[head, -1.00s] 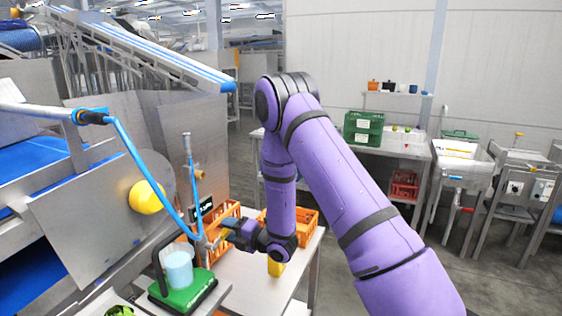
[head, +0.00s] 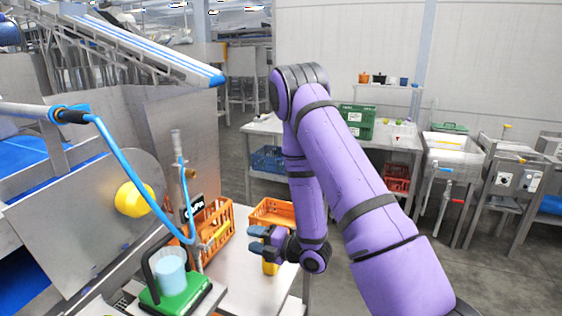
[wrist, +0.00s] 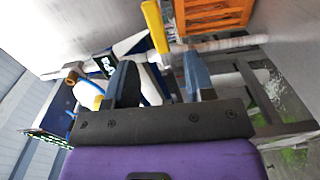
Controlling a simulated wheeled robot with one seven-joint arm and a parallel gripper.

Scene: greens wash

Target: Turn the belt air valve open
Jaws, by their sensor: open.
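The belt air valve has a yellow lever (head: 218,236) on an upright metal pipe (head: 188,205), which the blue hose joins. In the wrist view the yellow lever (wrist: 155,27) stands crosswise to the pale pipe (wrist: 225,43), just beyond my fingers. My gripper (head: 257,240) is to the right of the lever with a gap between them. In the wrist view my gripper (wrist: 161,78) has its two blue-grey fingers spread, with nothing held between them. The lever's joint to the pipe is small and partly hidden in the head view.
Orange crates (head: 272,212) stand on the table behind the valve. A green scale (head: 176,296) with a pale blue cup (head: 171,272) is at its front left. A yellow item (head: 270,268) is below my gripper. The blue hose (head: 130,170) hangs at left.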

